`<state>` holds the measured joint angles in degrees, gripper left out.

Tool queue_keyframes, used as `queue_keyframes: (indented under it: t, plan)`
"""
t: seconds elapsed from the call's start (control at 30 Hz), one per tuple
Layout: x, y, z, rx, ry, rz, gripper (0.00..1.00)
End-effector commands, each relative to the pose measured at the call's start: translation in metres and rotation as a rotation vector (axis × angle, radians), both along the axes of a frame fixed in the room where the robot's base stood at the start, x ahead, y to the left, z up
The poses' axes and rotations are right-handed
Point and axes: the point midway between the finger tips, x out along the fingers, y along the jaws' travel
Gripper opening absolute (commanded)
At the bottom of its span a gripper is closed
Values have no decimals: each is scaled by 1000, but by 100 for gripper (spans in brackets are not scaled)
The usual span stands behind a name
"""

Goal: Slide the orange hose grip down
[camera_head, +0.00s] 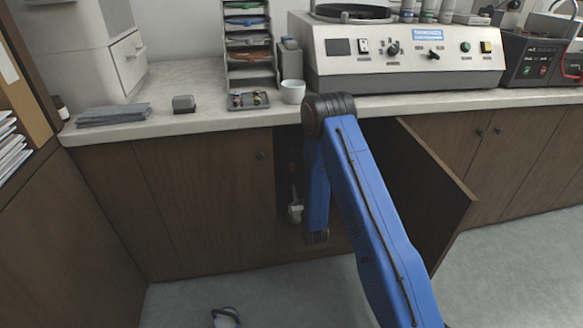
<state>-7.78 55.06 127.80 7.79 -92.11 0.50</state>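I cannot make out an orange hose grip in this view. A cupboard under the counter is open, and its dark interior (287,165) shows just left of my blue arm. Inside it is a small whitish fitting (295,212) with a thin upright piece above it; it is too small and dark to tell what it is. My arm bends at a dark joint level with the counter edge, and its forearm points down in front of the opening. The forearm ends in a dark ring near the cupboard floor. I cannot make out my gripper's fingers or whether they touch anything.
The open cupboard door (432,190) stands out to the right, behind my arm. A closed door (205,205) is on the left. A grey object (225,318) lies on the floor.

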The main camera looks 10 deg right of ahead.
Motion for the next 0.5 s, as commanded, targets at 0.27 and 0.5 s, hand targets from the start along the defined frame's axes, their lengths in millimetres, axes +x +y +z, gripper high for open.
queue_keyframes:
  t: [0.27, 0.5]
  plan:
    - [8, 0, -6, -2, -15, 0, 38]
    - [46, 0, -6, -2, -16, 0, 38]
